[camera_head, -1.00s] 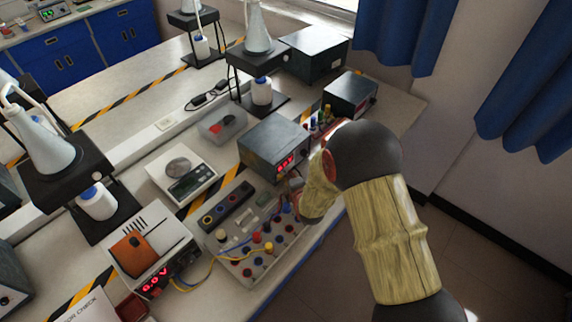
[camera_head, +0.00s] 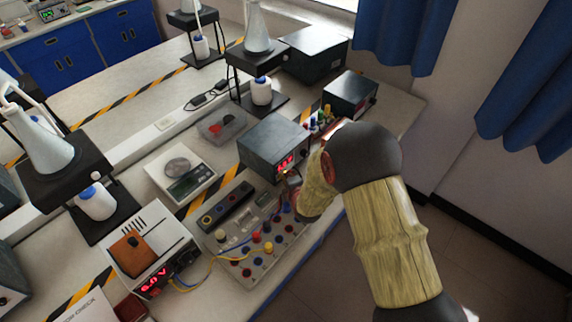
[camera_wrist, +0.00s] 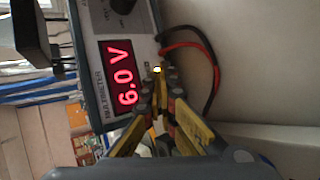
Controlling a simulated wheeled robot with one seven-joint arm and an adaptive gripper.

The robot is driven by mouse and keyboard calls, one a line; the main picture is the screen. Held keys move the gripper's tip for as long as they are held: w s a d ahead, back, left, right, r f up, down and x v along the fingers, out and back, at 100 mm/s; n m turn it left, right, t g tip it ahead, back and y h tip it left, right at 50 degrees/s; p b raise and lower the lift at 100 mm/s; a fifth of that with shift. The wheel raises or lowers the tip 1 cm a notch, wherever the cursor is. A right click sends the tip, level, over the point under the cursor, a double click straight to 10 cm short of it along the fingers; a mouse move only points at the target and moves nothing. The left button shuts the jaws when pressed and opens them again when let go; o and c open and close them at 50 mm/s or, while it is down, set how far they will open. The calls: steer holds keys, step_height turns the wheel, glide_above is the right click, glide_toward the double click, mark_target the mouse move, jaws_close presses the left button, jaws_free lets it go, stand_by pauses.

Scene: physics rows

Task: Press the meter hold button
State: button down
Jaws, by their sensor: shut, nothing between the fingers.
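The meter (camera_head: 272,150) is a dark box with a red lit display on the bench in the head view. In the wrist view the meter face (camera_wrist: 123,36), marked MULTIMETER, lies sideways and its display (camera_wrist: 121,75) reads 6.0 V. A small pale, lit spot that looks like the hold button (camera_wrist: 157,69) sits beside the display. My gripper (camera_wrist: 163,80) is shut and empty, with its yellow-and-grey fingertips right at this spot. Whether they touch it I cannot tell. In the head view my wrist largely hides the gripper.
Red and black leads (camera_wrist: 190,45) plug into the meter near the fingers. A terminal board (camera_head: 250,240) with coloured sockets and wires lies in front of the meter. A power supply (camera_head: 150,250) with a red display, a scale (camera_head: 180,172) and a grey tray (camera_head: 222,124) stand to the left.

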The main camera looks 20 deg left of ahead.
steer(key=shift+r, duration=0.1)
steer(key=shift+s+d, duration=0.1)
steer(key=shift+d, duration=0.05)
stand_by(0.3)
steer(key=shift+s+d+b, duration=0.15)
steer(key=shift+s+d, duration=0.25)
steer(key=shift+d, duration=0.55)
steer(key=shift+s+d+b, duration=0.15)
steer(key=shift+s+d, duration=0.25)
steer(key=shift+d, duration=0.6)
steer(key=shift+s+d+b, duration=0.15)
steer(key=shift+s+d, duration=0.25)
steer(key=shift+d, duration=0.55)
